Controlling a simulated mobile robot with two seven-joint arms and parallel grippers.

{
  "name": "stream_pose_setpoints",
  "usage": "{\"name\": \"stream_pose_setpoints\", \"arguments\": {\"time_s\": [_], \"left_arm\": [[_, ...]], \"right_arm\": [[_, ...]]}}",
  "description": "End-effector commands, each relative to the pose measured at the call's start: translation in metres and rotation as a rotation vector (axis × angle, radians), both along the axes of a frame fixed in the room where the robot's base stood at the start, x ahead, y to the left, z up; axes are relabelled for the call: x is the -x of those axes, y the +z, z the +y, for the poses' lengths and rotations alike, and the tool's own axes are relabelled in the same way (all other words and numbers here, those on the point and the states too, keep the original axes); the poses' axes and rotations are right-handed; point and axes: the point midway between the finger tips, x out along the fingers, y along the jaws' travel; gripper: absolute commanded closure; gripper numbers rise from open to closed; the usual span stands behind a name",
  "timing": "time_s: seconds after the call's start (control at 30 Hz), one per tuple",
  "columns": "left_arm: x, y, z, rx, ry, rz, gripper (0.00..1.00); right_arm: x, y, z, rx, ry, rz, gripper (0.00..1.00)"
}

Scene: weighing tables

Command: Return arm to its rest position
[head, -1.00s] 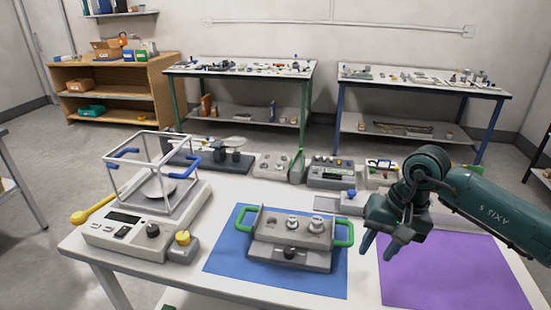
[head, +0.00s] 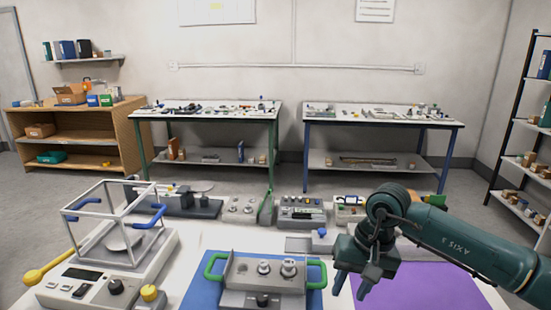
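My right gripper (head: 350,285) hangs above the white table, over the gap between the blue mat (head: 203,292) and the purple mat (head: 425,290). Its two fingers point down and look spread apart, with nothing seen between them. The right arm comes in from the right edge. A grey metal tray with green handles (head: 262,297) sits on the blue mat, left of the gripper and apart from it. My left gripper is out of view.
A balance with a glass-like frame (head: 125,205) and a yellow-ended lever stands at the left of the table. Several instruments (head: 302,208) line the back edge. Two workbenches (head: 205,112) and a wooden shelf (head: 80,150) stand behind, with floor between. Another shelf rack (head: 520,150) is at right.

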Motion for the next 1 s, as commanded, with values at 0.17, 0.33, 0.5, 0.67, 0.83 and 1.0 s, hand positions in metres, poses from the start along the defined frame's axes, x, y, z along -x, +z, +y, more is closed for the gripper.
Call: {"name": "stream_pose_setpoints", "arguments": {"time_s": [0.17,0.33,0.5,0.67,0.83,1.0], "left_arm": [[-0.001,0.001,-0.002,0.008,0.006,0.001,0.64],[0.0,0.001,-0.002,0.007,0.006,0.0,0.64],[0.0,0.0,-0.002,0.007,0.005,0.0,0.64],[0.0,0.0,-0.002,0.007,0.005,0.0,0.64],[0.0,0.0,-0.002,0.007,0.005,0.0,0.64],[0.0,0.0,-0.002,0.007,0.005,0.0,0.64]], "right_arm": [[0.034,-0.02,0.056,-0.238,-0.107,0.148,0.64],[0.076,-0.021,0.12,-0.539,-0.304,0.409,0.64],[0.113,0.006,0.177,-0.88,-0.638,0.876,0.64],[0.113,0.041,0.19,-1.146,-1.065,1.526,0.64],[0.084,0.033,0.153,-1.259,-1.516,2.333,0.64],[0.076,-0.04,0.087,0.7,1.112,-1.95,0.64]]}}
